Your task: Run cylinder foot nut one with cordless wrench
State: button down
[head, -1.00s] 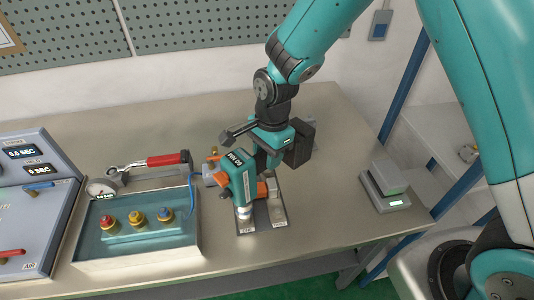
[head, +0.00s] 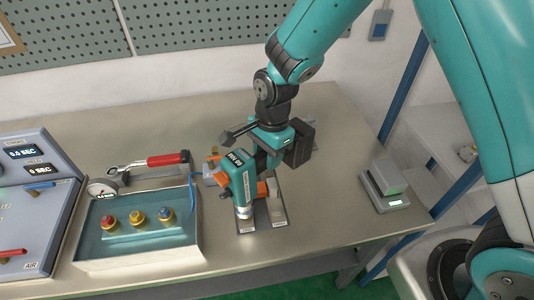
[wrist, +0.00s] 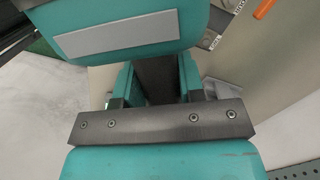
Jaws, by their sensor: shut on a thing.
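The cordless wrench (head: 241,182) is teal with orange parts and stands nose down in the head view. Its nose is over the left part of a dark base plate (head: 268,222) on the bench. My gripper (head: 266,158) is shut on the wrench from behind. In the wrist view the wrench's teal body with a grey label (wrist: 125,35) fills the top, and my gripper's fingers (wrist: 155,82) close on a dark part of it. The foot nut is hidden under the wrench's nose, so I cannot tell whether they touch.
A tray of liquid (head: 140,252) with red, yellow and blue fittings lies left of the wrench. A red-handled torque wrench (head: 165,160) rests behind it. A control panel (head: 35,215) stands at far left. A small scale (head: 388,190) sits at right.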

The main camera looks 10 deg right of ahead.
jog(key=shift+f+b, duration=1.45)
jog(key=shift+f, duration=0.65)
jog(key=shift+r+p, duration=0.1)
jog(key=shift+p, duration=0.2)
dwell(1.1)
jog(key=shift+f, duration=0.5)
dwell(3.0)
jog(key=shift+r, duration=0.1)
